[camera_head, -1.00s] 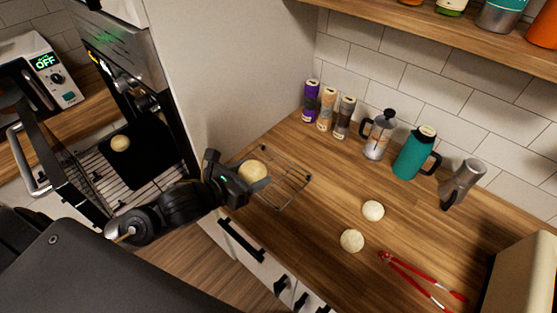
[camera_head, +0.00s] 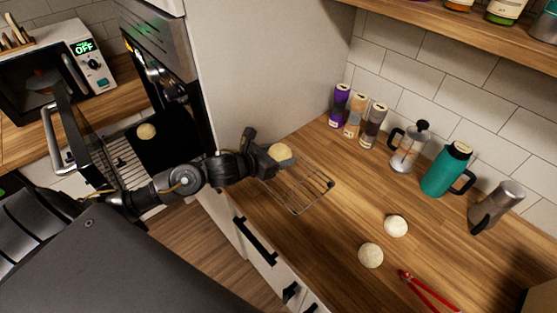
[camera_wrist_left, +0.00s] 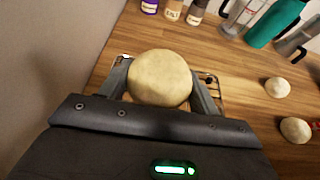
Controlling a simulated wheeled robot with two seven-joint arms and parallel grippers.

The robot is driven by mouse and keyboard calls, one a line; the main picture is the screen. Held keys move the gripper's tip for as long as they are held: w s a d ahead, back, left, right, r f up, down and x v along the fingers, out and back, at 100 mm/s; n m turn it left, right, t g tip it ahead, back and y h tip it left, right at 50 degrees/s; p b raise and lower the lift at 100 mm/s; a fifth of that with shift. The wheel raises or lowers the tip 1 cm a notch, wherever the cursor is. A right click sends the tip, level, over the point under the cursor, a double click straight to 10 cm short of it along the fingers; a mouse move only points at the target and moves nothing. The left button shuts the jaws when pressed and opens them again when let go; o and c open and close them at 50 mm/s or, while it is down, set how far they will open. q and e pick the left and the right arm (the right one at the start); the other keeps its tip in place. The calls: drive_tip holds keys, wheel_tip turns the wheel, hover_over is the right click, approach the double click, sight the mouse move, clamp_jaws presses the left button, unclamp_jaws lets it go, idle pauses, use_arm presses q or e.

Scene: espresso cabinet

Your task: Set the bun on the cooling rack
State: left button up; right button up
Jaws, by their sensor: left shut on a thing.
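My left gripper (camera_head: 272,158) is shut on a pale round bun (camera_head: 280,152), at the left end of the wire cooling rack (camera_head: 312,197) on the counter. In the left wrist view the bun (camera_wrist_left: 160,78) sits between both fingers, with parts of the rack (camera_wrist_left: 207,80) showing behind it. Whether the bun touches the rack I cannot tell. Two more pale buns lie on the counter: one (camera_head: 396,226) and another (camera_head: 370,255). A further bun (camera_head: 146,131) lies on a dark tray in the open oven. My right gripper is not in view.
Red tongs (camera_head: 428,291) lie at the front right. Several spice jars (camera_head: 356,115), a French press (camera_head: 409,146), a teal jug (camera_head: 447,168) and a steel grinder-like vessel (camera_head: 497,206) stand along the wall. A tall white panel stands left of the counter; the oven door hangs open.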

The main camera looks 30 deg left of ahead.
sight(279, 156)
use_arm(q)
drive_tip(key=shift+w+a+f, duration=0.2)
drive_tip(key=shift+w+f, duration=0.3)
drive_tip(key=shift+f, duration=0.1)
drive_tip(key=shift+w+a+f, duration=0.15)
drive_tip(key=shift+w+f, duration=0.3)
drive_tip(key=shift+f, duration=0.15)
drive_tip(key=f+p, duration=0.2)
drive_tip(key=f, duration=0.1)
drive_tip(key=shift+w+a, duration=0.15)
drive_tip(key=shift+w, duration=0.05)
drive_tip(key=shift+f, duration=0.3)
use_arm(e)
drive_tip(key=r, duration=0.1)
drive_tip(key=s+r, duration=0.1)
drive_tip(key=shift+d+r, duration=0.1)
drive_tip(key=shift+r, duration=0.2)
use_arm(q)
drive_tip(key=shift+f, duration=0.25)
drive_tip(key=o, duration=1)
drive_tip(key=shift+c, duration=0.2)
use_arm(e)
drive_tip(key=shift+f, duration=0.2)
use_arm(q)
drive_tip(key=shift+r, duration=0.1)
